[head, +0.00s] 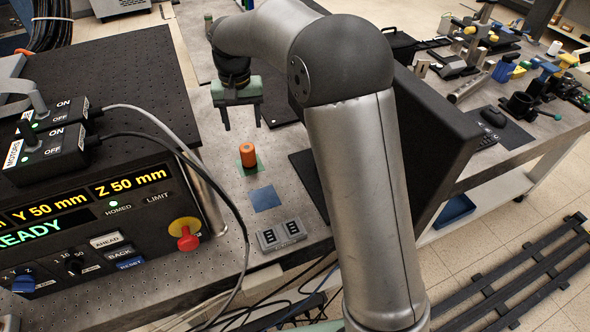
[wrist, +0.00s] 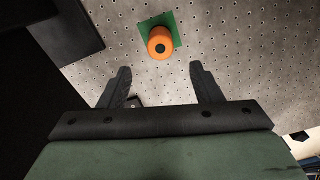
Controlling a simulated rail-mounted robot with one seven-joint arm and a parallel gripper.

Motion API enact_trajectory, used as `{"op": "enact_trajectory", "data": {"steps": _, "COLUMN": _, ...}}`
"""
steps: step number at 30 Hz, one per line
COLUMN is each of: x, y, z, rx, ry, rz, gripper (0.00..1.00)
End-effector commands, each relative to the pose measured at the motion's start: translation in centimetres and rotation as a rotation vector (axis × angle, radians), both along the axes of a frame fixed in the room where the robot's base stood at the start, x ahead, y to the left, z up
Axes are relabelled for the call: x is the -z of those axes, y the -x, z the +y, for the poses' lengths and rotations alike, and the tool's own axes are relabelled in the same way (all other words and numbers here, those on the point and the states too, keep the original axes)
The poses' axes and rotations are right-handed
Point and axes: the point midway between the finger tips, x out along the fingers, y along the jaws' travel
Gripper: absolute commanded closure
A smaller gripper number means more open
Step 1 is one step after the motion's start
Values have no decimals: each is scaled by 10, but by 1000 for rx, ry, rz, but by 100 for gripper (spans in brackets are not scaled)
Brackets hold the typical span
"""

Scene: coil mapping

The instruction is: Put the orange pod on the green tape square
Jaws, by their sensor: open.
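The orange pod (head: 248,155) stands upright on the green tape square (head: 246,167) on the perforated table. In the wrist view the pod (wrist: 161,44) covers part of the green square (wrist: 173,25), whose corners show around it. My gripper (head: 242,126) is open and empty, with its fingers pointing down, behind and above the pod in the head view. In the wrist view the gripper (wrist: 162,80) shows its two dark fingers spread apart, with the pod beyond their tips and nothing between them.
A blue tape square (head: 264,198) lies bare in front of the green one. The control box with a red knob (head: 187,240) stands at left. A dark panel (head: 440,130) rises at right.

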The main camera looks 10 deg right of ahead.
Motion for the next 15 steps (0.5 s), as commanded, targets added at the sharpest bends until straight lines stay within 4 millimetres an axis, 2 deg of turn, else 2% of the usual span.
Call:
{"op": "enact_trajectory", "data": {"steps": 2, "x": -4, "y": 7, "z": -6, "rx": -2, "ry": 2, "rz": -3, "gripper": 42}}
{"op": "enact_trajectory", "data": {"steps": 5, "x": -14, "y": 32, "z": -26, "rx": -9, "ry": 7, "rz": -8, "gripper": 42}}
{"op": "enact_trajectory", "data": {"steps": 8, "x": -24, "y": 81, "z": -60, "rx": -22, "ry": 13, "rz": -14, "gripper": 42}}
{"op": "enact_trajectory", "data": {"steps": 10, "x": -26, "y": 124, "z": -86, "rx": -30, "ry": 16, "rz": -18, "gripper": 42}}
{"op": "enact_trajectory", "data": {"steps": 15, "x": -10, "y": 227, "z": -131, "rx": -46, "ry": 8, "rz": -25, "gripper": 42}}
